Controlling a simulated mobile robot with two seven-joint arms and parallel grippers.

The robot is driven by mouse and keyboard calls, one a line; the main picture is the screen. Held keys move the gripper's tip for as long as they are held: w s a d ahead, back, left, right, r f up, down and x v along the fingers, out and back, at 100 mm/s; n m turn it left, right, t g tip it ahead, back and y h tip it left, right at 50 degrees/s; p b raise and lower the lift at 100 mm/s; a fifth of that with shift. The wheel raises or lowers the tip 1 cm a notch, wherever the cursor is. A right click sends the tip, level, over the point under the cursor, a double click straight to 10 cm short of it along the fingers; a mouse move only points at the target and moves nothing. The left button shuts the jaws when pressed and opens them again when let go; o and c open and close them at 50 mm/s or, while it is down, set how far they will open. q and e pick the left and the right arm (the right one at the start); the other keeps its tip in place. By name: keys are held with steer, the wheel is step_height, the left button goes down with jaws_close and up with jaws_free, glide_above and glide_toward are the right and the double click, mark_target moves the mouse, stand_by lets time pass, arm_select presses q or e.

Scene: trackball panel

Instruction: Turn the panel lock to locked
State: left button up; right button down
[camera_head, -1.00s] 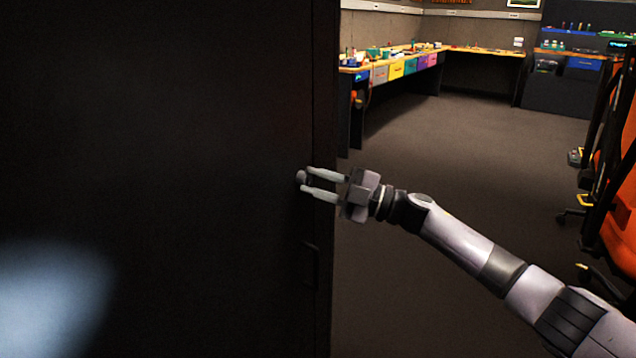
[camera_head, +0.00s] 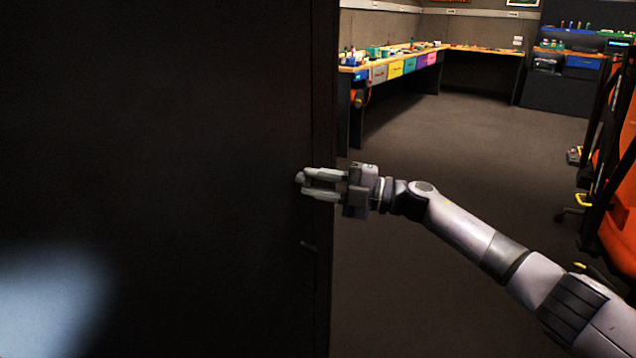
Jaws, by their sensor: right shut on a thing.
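The dark panel (camera_head: 160,150) fills the left half of the view. Its lock, a small grey knob (camera_head: 300,178), sits near the panel's right edge. My right gripper (camera_head: 306,184) reaches in from the right with its fingers at the knob and is shut on it. The fingers partly cover the knob, so its turn position cannot be read. My left gripper is not in view.
Workbenches with coloured drawers (camera_head: 396,69) stand far behind. An orange chair (camera_head: 618,190) is at the right edge. The floor (camera_head: 450,150) between is clear.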

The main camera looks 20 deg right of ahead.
steer(key=c, duration=0.9)
jaws_free()
steer(key=shift+d, duration=0.1)
steer(key=v, duration=0.7)
